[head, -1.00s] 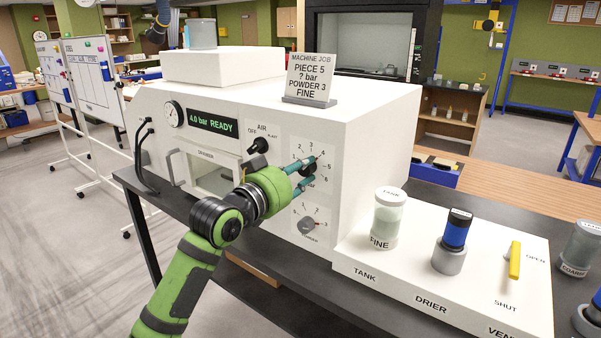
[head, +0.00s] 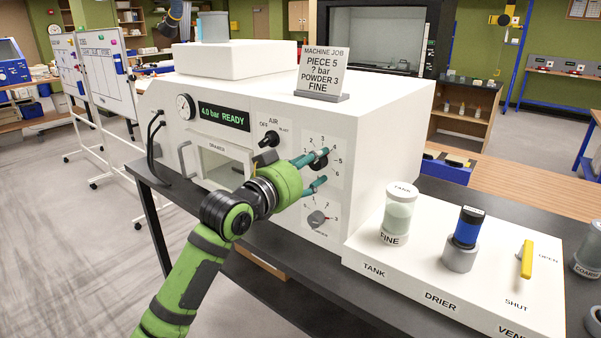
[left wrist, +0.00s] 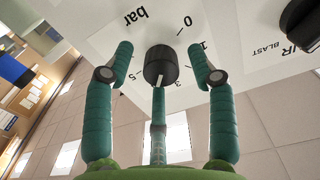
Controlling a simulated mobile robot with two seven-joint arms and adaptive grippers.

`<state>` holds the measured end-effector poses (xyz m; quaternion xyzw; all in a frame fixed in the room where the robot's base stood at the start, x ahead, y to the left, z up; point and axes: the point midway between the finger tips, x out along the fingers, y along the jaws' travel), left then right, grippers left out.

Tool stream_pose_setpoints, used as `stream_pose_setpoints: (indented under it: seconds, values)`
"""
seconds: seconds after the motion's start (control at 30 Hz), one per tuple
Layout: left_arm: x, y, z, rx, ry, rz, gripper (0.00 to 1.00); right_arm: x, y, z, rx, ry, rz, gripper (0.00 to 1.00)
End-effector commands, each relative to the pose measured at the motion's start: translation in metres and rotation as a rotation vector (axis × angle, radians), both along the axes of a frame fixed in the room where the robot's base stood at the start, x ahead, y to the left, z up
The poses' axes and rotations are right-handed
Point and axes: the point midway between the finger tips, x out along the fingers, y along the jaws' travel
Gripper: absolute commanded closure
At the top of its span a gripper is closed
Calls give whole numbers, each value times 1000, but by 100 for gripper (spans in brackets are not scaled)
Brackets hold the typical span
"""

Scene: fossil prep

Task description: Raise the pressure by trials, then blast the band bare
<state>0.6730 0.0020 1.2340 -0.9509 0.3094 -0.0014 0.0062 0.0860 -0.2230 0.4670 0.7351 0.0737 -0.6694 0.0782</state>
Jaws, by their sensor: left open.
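The white blasting cabinet (head: 400,130) has a display (head: 223,116) reading "4.0 bar READY". The sign (head: 323,72) on top reads "PIECE 5, ? bar, POWDER 3, FINE". My left gripper (head: 324,168) is open at the dark pressure knob (head: 319,162). In the left wrist view its teal fingers stand on either side of the knob (left wrist: 161,66), with gaps showing. A third finger lies below it. The air knob (head: 268,138) and the powder knob (head: 317,218) are beside the pressure dial. The drawer (head: 222,170) is under the display. My right gripper is not in view.
A white base at right holds the FINE tank jar (head: 397,218), the blue-topped drier (head: 465,238) and the yellow vent lever (head: 526,259). A COARSE jar (head: 590,250) stands at the right edge. Black cables (head: 152,140) hang at the cabinet's left.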

Motion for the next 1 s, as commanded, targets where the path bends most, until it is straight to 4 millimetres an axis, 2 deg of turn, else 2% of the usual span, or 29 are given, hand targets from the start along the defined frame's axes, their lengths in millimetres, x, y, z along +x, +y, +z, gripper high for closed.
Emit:
stream_pose_setpoints:
  seconds: [0.17, 0.6, 0.8, 1.0]
  values:
    - [-17, 14, -1, 1, -1, 2, 43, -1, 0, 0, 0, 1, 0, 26]
    - [-83, 61, -2, 3, 3, 2, 43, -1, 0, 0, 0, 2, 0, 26]
    - [-94, 69, -2, 3, 4, 0, 43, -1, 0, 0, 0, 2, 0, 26]
    - [-95, 69, -1, 2, 5, 0, 43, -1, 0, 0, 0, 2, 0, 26]
